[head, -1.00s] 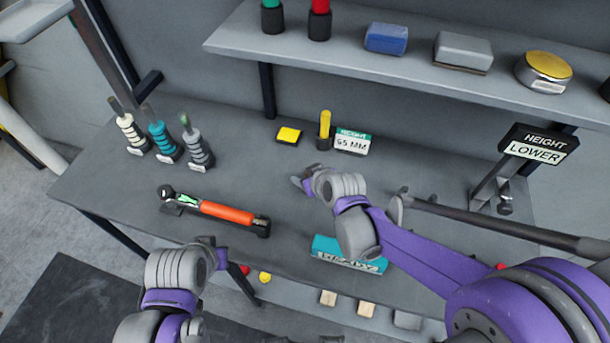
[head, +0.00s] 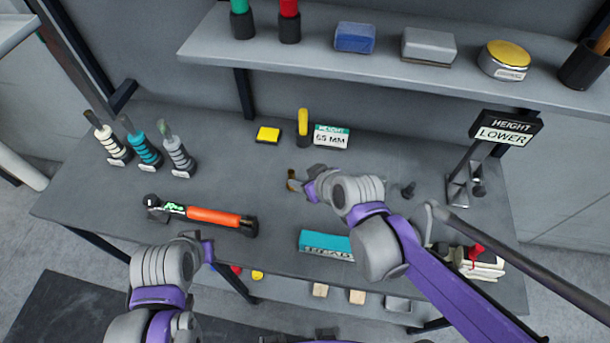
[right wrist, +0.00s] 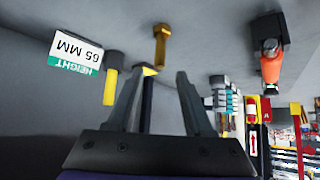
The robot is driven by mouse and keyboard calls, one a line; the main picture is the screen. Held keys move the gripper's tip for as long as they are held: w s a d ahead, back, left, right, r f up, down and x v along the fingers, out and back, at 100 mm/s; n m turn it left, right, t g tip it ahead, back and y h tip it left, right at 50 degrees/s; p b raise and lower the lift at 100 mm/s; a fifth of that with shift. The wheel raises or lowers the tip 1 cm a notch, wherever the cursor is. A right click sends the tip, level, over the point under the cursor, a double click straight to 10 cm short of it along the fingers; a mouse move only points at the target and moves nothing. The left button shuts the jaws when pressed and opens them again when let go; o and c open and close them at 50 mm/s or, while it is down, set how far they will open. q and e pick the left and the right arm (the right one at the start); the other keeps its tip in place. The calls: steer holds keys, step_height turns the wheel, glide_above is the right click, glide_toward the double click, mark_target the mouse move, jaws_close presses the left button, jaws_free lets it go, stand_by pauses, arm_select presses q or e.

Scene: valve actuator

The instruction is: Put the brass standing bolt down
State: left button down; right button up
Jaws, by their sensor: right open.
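The brass bolt (right wrist: 161,45) stands on the table, its wide end against the top and its shank pointing up, in the inverted right wrist view. In the head view a small brass piece of it (head: 291,180) shows just left of my right gripper (head: 309,179). The right gripper's fingers (right wrist: 155,90) are spread, with the bolt beyond the tips and apparently clear of them. My left gripper (head: 207,252) is at the table's front edge, left of centre; its jaws are not clear.
A "65 MM" height sign (head: 331,137), yellow post (head: 303,124) and yellow block (head: 268,134) stand behind. An orange-handled tool (head: 213,216) lies left. A teal block (head: 325,243) is in front. A "LOWER" sign (head: 503,135) stands right. A shelf (head: 300,50) overhangs the back.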

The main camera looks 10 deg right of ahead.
steer(key=shift+s+d+r, duration=0.15)
steer(key=shift+s+d, duration=0.15)
steer(key=shift+s, duration=0.05)
steer(key=shift+o, duration=0.4)
steer(key=s+d+f+m+g+h, duration=0.2)
steer(key=s+d+m+h, duration=0.2)
steer(key=s+d, duration=0.8)
steer(key=shift+m, duration=0.7)
steer(key=shift+f, duration=0.15)
